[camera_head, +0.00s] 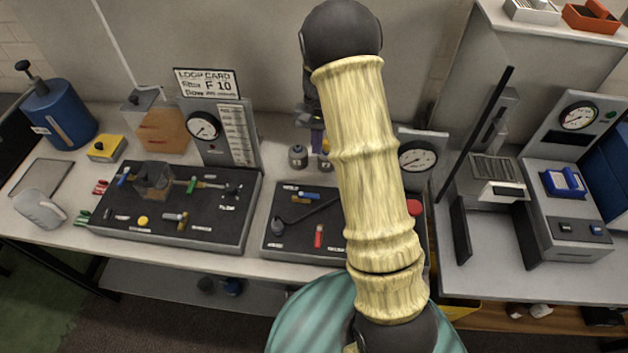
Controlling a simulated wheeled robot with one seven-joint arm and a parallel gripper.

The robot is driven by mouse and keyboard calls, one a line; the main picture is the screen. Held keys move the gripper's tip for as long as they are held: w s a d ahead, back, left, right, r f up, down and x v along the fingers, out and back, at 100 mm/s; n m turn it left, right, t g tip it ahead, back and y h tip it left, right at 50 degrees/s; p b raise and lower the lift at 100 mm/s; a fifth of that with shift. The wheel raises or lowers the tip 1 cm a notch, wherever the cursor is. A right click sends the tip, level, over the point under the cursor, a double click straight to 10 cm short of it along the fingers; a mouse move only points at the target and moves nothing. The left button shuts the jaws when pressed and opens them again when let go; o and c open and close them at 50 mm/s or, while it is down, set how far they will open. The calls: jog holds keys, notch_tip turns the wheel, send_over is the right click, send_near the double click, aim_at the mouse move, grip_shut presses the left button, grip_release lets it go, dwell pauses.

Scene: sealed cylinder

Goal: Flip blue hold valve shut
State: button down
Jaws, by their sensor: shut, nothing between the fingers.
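A small blue valve handle (306,196) lies on the dark middle panel (275,240), near a white label at its back edge. Another blue handle (123,179) is at the left end of the larger left panel (205,238). I cannot read which label says hold. My gripper (318,143) is partly hidden behind my pale ribbed arm. It points down near the back of the bench, behind the middle panel and apart from the blue handle. It is shut and empty. My arm covers the right part of the middle panel.
A red handle (318,236) and black lever (305,214) share the middle panel. A grey bottle (297,156) stands behind it. A gauge (417,158) stands behind my arm, and a gauge board (232,140) with a loop card is at left. A tall black bar (478,130) rises at right.

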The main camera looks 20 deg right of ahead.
aim_at(309, 196)
jog(key=p+x, duration=0.2)
jog(key=x, duration=0.6)
jog(key=shift+s+f+p, duration=0.15)
jog(key=shift+f+p, duration=0.1)
jog(key=shift+p, duration=0.05)
jog(key=s+p, duration=0.1)
jog(key=s+a, duration=0.1)
jog(key=s, duration=0.1)
jog(key=shift+a+p, duration=0.2)
jog(key=shift+p, duration=0.15)
jog(key=shift+s+a, duration=0.1)
jog(key=shift+s, duration=0.15)
jog(key=shift+f, duration=0.15)
